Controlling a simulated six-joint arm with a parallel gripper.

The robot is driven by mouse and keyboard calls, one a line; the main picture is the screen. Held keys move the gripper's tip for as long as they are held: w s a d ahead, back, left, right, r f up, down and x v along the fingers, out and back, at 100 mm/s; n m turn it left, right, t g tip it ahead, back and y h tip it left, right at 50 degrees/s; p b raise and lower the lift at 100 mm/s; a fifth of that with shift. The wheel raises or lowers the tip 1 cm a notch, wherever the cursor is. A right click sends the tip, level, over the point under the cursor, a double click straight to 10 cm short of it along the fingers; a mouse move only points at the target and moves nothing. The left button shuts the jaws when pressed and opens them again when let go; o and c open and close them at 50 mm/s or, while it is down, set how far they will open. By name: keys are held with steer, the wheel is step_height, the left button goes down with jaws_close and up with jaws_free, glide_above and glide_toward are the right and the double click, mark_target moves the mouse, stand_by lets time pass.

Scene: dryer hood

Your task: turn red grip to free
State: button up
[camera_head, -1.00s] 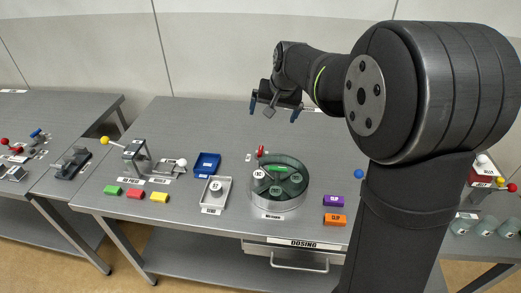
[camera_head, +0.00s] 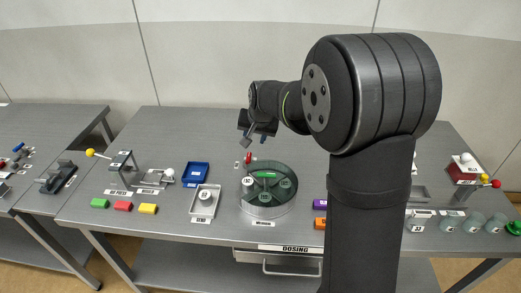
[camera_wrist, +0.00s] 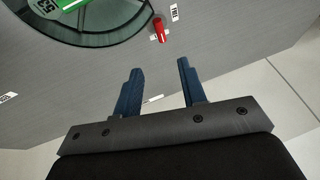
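The red grip (camera_head: 248,158) stands upright at the back left edge of the round hood (camera_head: 268,203), which has a clear top with green and grey parts under it. In the wrist view the red grip (camera_wrist: 159,30) is at the top, beside a small white label (camera_wrist: 174,12). My gripper (camera_head: 252,138) hangs just behind and above the red grip, apart from it. In the wrist view my gripper (camera_wrist: 156,68) has its two blue fingers spread with nothing between them. The label's writing is too small to read.
A metal tray with a round weight (camera_head: 205,198) and a blue tray (camera_head: 196,173) stand left of the hood. The table behind the hood is clear.

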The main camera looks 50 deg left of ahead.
mark_target(249, 158)
steer(key=x, duration=1.5)
steer(key=shift+a, duration=0.1)
jaws_close()
